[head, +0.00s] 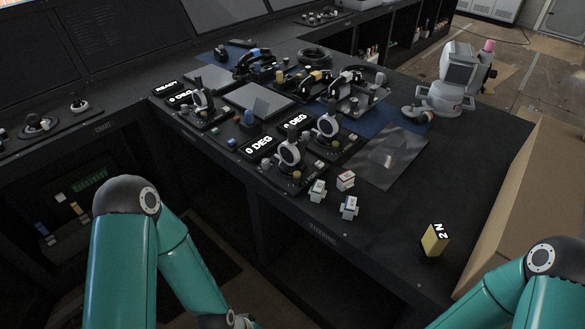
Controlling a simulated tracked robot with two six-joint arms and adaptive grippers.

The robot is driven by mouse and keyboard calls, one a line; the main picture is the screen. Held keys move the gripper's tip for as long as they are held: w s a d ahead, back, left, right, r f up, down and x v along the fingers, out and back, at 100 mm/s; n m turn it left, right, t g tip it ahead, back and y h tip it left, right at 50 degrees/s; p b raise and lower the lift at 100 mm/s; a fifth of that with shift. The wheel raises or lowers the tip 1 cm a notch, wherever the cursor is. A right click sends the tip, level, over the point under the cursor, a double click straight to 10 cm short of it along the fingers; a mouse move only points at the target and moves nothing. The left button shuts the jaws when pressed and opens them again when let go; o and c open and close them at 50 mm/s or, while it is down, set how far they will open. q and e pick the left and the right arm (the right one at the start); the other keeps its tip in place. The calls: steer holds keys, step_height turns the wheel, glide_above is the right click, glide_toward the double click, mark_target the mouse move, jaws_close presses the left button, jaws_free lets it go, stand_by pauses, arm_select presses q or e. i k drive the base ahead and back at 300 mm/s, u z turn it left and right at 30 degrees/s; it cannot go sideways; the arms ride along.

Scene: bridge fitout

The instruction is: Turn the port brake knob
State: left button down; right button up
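The console (400,225) carries several control units. In front, two lever units with white ring dials stand side by side, the nearer-left one (290,153) and the farther-right one (327,126). Each has a lit "0 DEG" display beside it. Small knobs and buttons sit around their bases. A third, similar unit (201,101) stands farther left by displays reading "READY" and "0 DEG". I cannot tell which small knob is the port brake knob; no label on them is readable. Both my arms rise at the lower edge, away from the controls. Neither gripper's fingers show.
Three small cubes, including a red-and-white one (346,181), lie before the front units. A cardboard box (540,190) stands right. A white device (450,85) stands behind.

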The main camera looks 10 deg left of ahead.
mark_target(265, 162)
steer(key=z, duration=0.05)
steer(key=k, duration=1.15)
steer(key=u, duration=0.7)
steer(key=i, duration=1.5)
steer(key=u, duration=0.55)
